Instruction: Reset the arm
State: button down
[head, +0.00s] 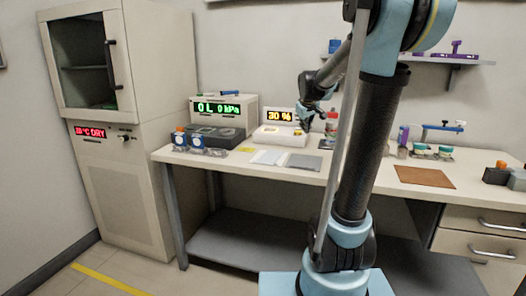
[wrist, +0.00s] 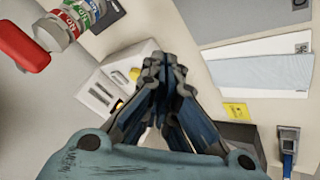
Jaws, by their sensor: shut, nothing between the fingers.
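My arm (head: 362,145) rises on its column in front of the bench in the head view, its forearm bent down to the left. My gripper (head: 305,126) hangs over the back of the bench, close to the white device with the 30 % display (head: 280,116). In the wrist view, my gripper (wrist: 163,65) has its fingertips together with nothing between them. Part of the white device (wrist: 115,80) shows behind the fingers. I cannot tell from these views whether the fingers touch it.
A red-topped bottle (head: 332,121) stands near my gripper. A cabinet (head: 128,130) stands left. A shelf (head: 440,60) hangs behind.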

jog(key=s+f+m+g, duration=0.1)
jog(key=s+f, duration=0.5)
jog(key=s, duration=0.7)
jog(key=s+f+m+g, duration=0.2)
jog(key=s+f, duration=0.4)
jog(key=s, duration=0.7)
jog(key=s+f+m+g, duration=0.2)
jog(key=s+f, duration=0.5)
jog(key=s, duration=0.5)
jog(key=shift+s+y, duration=0.4)
jog(key=shift+w+f, duration=0.2)
jog(key=shift+w, duration=0.3)
